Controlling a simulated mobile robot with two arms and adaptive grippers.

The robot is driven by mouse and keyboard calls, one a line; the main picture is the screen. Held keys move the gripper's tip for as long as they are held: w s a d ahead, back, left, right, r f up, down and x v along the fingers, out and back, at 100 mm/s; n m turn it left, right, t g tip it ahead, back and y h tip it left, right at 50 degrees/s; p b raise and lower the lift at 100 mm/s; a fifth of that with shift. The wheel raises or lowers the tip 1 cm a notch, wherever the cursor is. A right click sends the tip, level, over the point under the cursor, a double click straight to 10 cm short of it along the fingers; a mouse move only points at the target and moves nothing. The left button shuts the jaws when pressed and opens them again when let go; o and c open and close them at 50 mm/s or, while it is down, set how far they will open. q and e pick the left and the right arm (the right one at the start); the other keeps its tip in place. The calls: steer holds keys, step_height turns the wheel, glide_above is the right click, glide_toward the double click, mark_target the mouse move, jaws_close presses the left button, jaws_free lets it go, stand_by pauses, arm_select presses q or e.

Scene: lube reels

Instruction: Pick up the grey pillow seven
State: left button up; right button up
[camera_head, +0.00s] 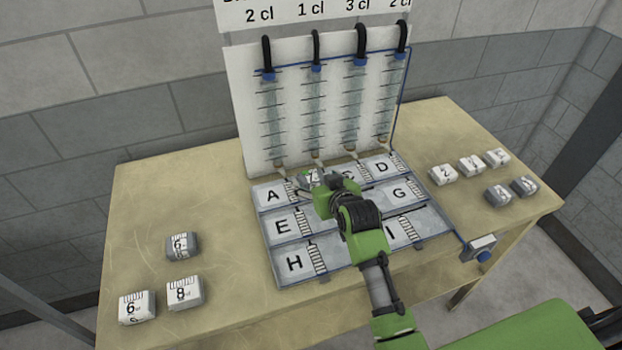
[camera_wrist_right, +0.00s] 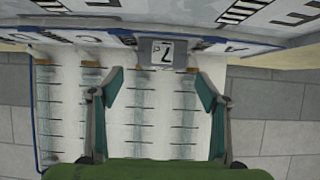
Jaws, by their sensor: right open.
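The grey pillow seven (camera_head: 310,175), a small grey block with a white label marked 7, lies at the back of the lettered board, near B and below the tubes. My right gripper partly hides it in the head view. In the right wrist view the pillow (camera_wrist_right: 162,53) shows its 7 upside down. My right gripper (camera_head: 312,186) is just in front of it, low over the board. In the wrist view its teal fingers (camera_wrist_right: 160,88) are spread wide and empty, with the pillow just beyond the tips. My left gripper is not in view.
The lettered board (camera_head: 266,244) lies mid-table, with an upright tube panel (camera_head: 240,110) behind it. Pillows 6 (camera_head: 137,307), 8 (camera_head: 185,292) and a grey one (camera_head: 182,246) sit at left. Several more (camera_head: 471,165) sit at right. The table's back left is clear.

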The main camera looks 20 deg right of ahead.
mark_target(312, 177)
steer(key=shift+w+f+p, duration=0.2)
steer(key=shift+w+p, duration=0.15)
steer(key=shift+w, duration=0.2)
steer(key=x, duration=0.3)
steer(key=shift+a+f+p, duration=0.1)
steer(key=shift+f+p, duration=0.05)
steer(key=shift+p, duration=0.25)
steer(key=shift+w+f, duration=0.3)
steer(key=shift+w, duration=0.15)
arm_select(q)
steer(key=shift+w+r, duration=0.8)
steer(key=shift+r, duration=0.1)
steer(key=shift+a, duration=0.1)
arm_select(e)
steer(key=c, duration=1.2)
